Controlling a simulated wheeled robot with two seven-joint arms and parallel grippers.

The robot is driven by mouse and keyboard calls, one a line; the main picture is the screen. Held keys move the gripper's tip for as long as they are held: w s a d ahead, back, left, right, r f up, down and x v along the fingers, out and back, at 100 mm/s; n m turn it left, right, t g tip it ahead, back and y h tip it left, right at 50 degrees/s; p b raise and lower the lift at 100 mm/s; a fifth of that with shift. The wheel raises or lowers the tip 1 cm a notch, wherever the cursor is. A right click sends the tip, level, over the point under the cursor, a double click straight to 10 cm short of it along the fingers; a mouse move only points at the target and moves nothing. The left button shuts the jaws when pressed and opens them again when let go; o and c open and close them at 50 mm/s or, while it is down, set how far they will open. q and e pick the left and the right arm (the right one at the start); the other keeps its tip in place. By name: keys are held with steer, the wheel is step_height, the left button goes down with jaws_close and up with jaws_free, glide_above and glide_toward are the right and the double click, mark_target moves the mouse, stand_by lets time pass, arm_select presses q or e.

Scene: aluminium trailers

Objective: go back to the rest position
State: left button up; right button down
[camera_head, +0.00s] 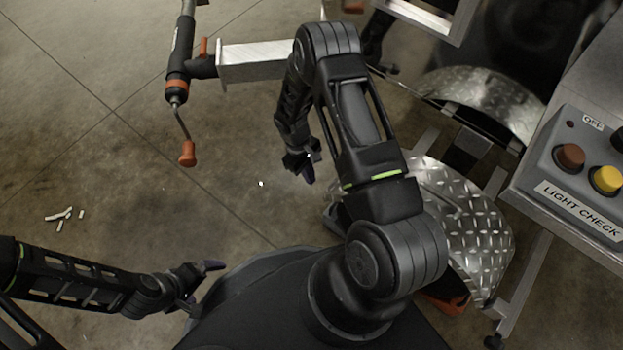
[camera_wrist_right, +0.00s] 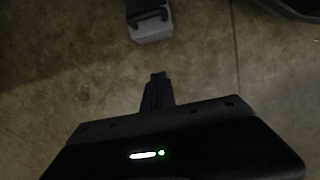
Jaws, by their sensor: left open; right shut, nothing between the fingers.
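My left gripper (camera_head: 203,283) is at the lower left of the head view, beside my dark base. It is open and empty. My right gripper (camera_head: 307,172) hangs down in the middle of the head view from the bent right arm, above the concrete floor. It is shut with nothing in it. In the right wrist view its closed fingers (camera_wrist_right: 157,92) point up the picture, with a grey block-like part beyond the tips, apart from them.
A trailer jack with an orange crank handle (camera_head: 187,153) stands upper left on a metal beam (camera_head: 255,62). Diamond-plate fenders (camera_head: 483,95) and a LIGHT CHECK box (camera_head: 583,175) are at the right. White pieces (camera_head: 60,217) lie on the floor at left.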

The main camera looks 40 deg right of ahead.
steer(key=shift+w, duration=0.1)
stand_by(0.5)
steer(key=s+a+m+t+y, duration=0.3)
steer(key=a, duration=1)
steer(key=s+a+r+m+t+y, duration=0.1)
steer(key=s+a+r+m+y, duration=0.15)
steer(key=s+a+r, duration=0.55)
arm_select(q)
step_height(320, 180, up, 34)
steer(key=s+d+p, duration=0.1)
steer(key=s+p, duration=0.1)
steer(key=p, duration=3.1)
steer(key=shift+s+d+f+g, duration=0.15)
steer(key=shift+s+d+g, duration=0.15)
steer(key=shift+d, duration=0.1)
arm_select(e)
steer(key=s+a+r, duration=0.1)
steer(key=s+r, duration=0.1)
steer(key=r, duration=1.4)
steer(key=s+a+r, duration=0.1)
steer(key=a+r, duration=0.1)
steer(key=r, duration=1.3)
steer(key=shift+s+r+g, duration=0.3)
steer(key=shift+s+r, duration=0.1)
steer(key=shift+n+h, duration=0.25)
